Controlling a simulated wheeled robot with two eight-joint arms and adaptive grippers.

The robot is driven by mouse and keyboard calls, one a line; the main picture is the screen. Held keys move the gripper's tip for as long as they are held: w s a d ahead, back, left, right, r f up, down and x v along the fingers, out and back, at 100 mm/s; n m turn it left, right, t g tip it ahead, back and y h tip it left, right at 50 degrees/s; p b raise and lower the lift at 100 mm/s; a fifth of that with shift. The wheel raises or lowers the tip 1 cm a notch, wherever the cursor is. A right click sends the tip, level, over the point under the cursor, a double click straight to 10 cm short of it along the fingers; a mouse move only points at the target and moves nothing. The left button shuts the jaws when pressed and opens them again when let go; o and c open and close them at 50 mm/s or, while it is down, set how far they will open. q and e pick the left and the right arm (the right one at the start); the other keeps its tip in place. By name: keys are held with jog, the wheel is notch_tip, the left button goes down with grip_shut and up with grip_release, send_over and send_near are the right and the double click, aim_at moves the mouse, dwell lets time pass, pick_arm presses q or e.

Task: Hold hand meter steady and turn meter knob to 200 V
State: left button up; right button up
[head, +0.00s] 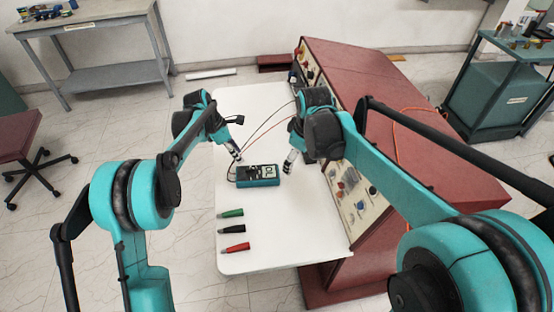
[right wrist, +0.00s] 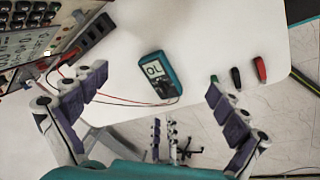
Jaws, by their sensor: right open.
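The hand meter (head: 258,175), a teal and dark box with a display reading like "OL", lies on the white table (head: 285,215). It also shows in the right wrist view (right wrist: 162,77). Its knob is too small to make out its setting. My left gripper (head: 237,156) is just above and beside the meter's left end. In the right wrist view its two fingers (right wrist: 164,122) look apart, with nothing between them. My right gripper (head: 289,165) is to the right of the meter, above the table. Its fingers (right wrist: 155,80) are spread wide and empty, apart from the meter.
Green (head: 230,212), black (head: 231,228) and red (head: 234,247) plugs lie on the table's front left. Thin leads (head: 268,128) run from the meter toward the red console (head: 395,150), which borders the table on the right. The middle front of the table is clear.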

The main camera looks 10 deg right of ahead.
jog(key=w+a+f+n+g, duration=0.2)
jog(key=w+a+f+n, duration=0.15)
jog(key=w+f, duration=0.45)
jog(key=n+g, duration=0.1)
jog(key=n, duration=0.3)
send_over(277, 171)
notch_tip(277, 171, down, 8)
jog(key=shift+r, duration=0.2)
jog(key=shift+f+n, duration=0.25)
jog(key=shift+f, duration=0.45)
notch_tip(277, 171, down, 7)
